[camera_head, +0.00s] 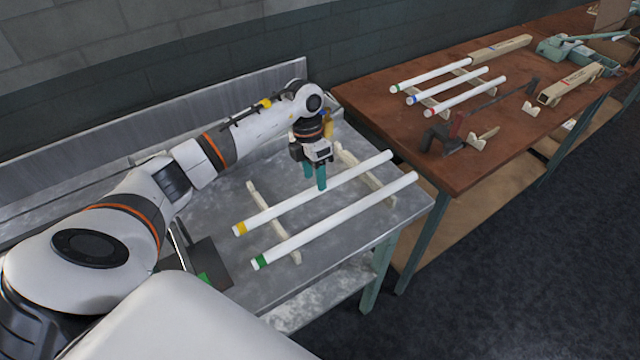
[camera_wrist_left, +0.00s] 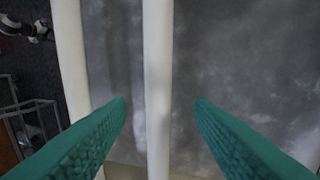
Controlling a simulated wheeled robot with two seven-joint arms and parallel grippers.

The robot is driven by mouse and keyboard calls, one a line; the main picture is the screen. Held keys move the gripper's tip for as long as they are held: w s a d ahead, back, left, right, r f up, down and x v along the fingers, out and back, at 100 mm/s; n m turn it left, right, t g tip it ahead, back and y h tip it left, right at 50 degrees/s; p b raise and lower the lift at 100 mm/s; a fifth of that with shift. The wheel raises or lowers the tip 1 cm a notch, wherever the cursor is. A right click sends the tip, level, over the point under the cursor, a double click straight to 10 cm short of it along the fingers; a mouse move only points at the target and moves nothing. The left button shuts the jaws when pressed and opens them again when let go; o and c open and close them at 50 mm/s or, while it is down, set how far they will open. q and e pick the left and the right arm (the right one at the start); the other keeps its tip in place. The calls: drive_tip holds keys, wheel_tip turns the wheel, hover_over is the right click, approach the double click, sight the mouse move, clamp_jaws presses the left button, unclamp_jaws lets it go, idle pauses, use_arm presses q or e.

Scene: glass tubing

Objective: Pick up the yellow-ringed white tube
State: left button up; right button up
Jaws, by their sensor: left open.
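The yellow-ringed white tube (camera_head: 285,207) lies across two pale wooden rails on the grey metal bench, its yellow ring at the near left end. My left gripper (camera_head: 315,183) points down over the middle of this tube, with its teal fingers open. In the left wrist view the tube (camera_wrist_left: 157,75) runs between the two open fingers (camera_wrist_left: 161,101), apart from both. No ring shows there. A green-ringed white tube (camera_head: 335,219) lies beside it, nearer the bench's front edge, and shows at the left of the wrist view (camera_wrist_left: 70,55). My right gripper is out of view.
The rails (camera_head: 369,177) support both tubes. A grey wall panel (camera_head: 200,115) stands behind the bench (camera_head: 340,262). A brown table (camera_head: 480,170) at the right holds several more ringed tubes, wooden blocks and tools.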

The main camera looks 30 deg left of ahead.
use_arm(q)
drive_tip(key=shift+s+d+f, duration=0.15)
drive_tip(key=shift+f, duration=0.35)
drive_tip(key=shift+s+d+f, duration=0.1)
drive_tip(key=shift+d+f, duration=0.05)
drive_tip(key=shift+f, duration=0.8)
clamp_jaws()
drive_tip(key=shift+r, duration=0.1)
